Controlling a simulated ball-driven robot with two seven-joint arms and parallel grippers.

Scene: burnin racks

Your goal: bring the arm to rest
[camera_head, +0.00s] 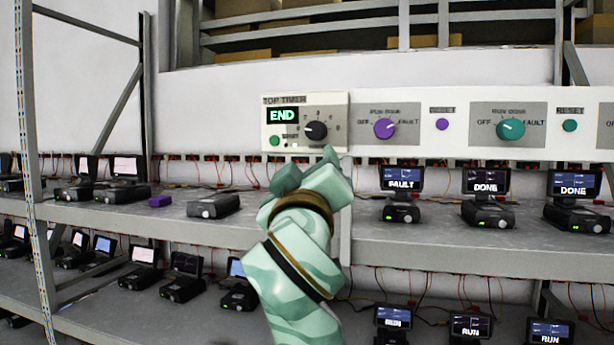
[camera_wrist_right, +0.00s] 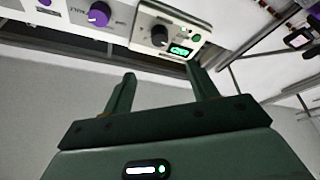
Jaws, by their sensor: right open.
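My right arm reaches up from the bottom middle of the head view, and its gripper (camera_head: 330,155) is just below the timer panel. In the right wrist view the right gripper (camera_wrist_right: 160,85) shows two fingers spread apart with nothing between them. The timer panel (camera_head: 340,108) has a dark knob and a green display reading END; it also shows in the right wrist view (camera_wrist_right: 200,28), beyond the fingertips. Whether the gripper touches the panel cannot be told. My left gripper is not in view.
Purple (camera_head: 384,129) and teal (camera_head: 511,129) knobs sit on the panel strip to the right. The upper shelf (camera_head: 440,252) carries several devices with screens reading FAULT and DONE. A small purple block (camera_head: 160,201) lies on the left part. A rack post (camera_head: 30,150) stands at left.

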